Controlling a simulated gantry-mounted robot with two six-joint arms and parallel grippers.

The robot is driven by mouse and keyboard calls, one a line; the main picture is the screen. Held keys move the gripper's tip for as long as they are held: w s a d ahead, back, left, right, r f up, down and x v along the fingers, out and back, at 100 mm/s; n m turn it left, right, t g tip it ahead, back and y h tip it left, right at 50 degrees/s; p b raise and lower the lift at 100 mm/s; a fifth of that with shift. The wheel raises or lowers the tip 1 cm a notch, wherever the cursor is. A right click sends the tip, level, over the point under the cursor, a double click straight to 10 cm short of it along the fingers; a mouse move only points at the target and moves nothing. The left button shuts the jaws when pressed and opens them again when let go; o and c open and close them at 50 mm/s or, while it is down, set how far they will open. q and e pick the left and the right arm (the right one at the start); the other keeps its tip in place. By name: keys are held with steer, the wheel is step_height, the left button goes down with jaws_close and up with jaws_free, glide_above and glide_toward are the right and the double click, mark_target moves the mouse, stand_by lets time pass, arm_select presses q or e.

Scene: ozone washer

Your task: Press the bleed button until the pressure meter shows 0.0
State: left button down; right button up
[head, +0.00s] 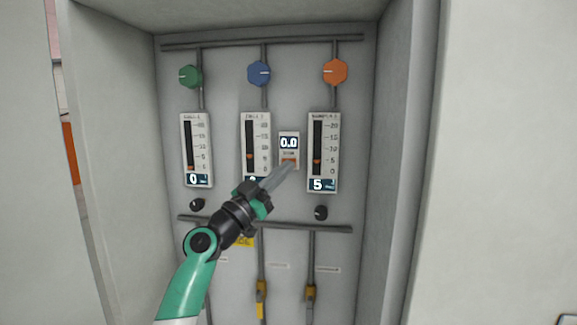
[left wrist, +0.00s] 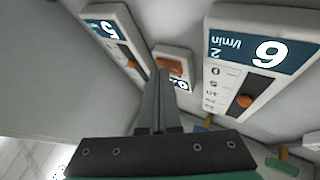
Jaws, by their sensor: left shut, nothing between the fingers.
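The pressure meter (head: 289,142) is a small white panel between the middle and right flow gauges, and its display reads 0.0. The orange bleed button (head: 288,160) is low on that same panel, partly covered by my fingertips. My left gripper (head: 290,166) is shut and empty, its fingertips at the button. In the left wrist view the gripper's fingertips (left wrist: 163,76) reach the orange button (left wrist: 168,64); whether the button is pushed in cannot be told. The meter display (left wrist: 182,86) is partly hidden there by the fingers. My right gripper is not in view.
Gauges stand close on both sides: left gauge (head: 196,150) reading 0, middle gauge (head: 256,130), right gauge (head: 323,145) reading 5. Green (head: 190,76), blue (head: 259,73) and orange (head: 335,72) knobs sit above. Cabinet walls (head: 402,150) enclose the panel.

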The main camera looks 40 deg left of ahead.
arm_select(q)
steer(key=shift+w, duration=0.1)
stand_by(0.5)
steer(key=shift+s+d+p, duration=0.35)
steer(key=shift+s+d, duration=0.05)
steer(key=shift+s, duration=0.3)
steer(key=s+d+p, duration=0.1)
steer(key=s+p, duration=0.1)
steer(key=s+d+p, duration=0.1)
steer(key=s, duration=0.1)
steer(key=shift+s+d, duration=0.1)
steer(key=shift+d, duration=0.25)
stand_by(0.6)
